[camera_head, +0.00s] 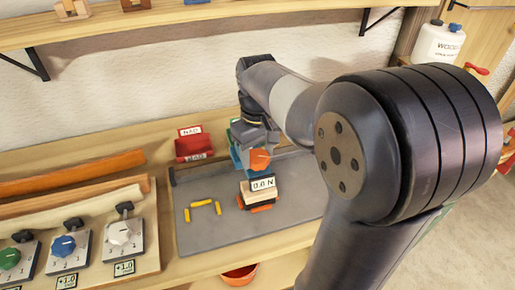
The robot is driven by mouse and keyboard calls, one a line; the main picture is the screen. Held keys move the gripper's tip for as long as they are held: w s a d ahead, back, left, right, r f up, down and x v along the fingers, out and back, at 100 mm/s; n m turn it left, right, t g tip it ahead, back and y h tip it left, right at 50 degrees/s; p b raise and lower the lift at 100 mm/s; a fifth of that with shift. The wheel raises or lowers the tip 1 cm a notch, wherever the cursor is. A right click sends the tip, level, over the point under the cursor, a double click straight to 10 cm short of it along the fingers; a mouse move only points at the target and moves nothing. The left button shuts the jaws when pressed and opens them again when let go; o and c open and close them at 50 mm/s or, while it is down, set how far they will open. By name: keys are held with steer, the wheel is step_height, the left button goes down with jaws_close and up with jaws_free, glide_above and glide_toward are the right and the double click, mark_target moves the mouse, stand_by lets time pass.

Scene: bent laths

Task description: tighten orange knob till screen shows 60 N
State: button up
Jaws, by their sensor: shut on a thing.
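An orange knob (259,160) stands on top of a small clamp-like device over the grey board. A small white screen (262,184) just below the knob reads 0.0 N. Under the screen is a pale wooden block (256,194) with orange and dark parts beneath it. My gripper (256,149) comes down from above and behind, and is shut on the orange knob. The fingers are partly hidden by the knob and my wrist, so their exact grip is hard to see.
The grey board (215,232) carries a small yellow bracket (203,205) left of the device. Blue (64,246), green and white knobs sit on panels at the left. A white bottle (438,43) stands at the upper right. An orange bowl (240,275) is below the front edge.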

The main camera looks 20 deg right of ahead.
steer(key=m+p, duration=0.2)
steer(key=m, duration=0.4)
steer(key=shift+r, duration=0.1)
steer(key=m+p, duration=0.1)
steer(key=m, duration=0.5)
steer(key=shift+m, duration=0.4)
steer(key=m+p, duration=0.1)
steer(key=m, duration=0.5)
steer(key=m+p, duration=0.1)
steer(key=m, duration=0.4)
steer(key=shift+m, duration=0.4)
steer(key=o, duration=1)
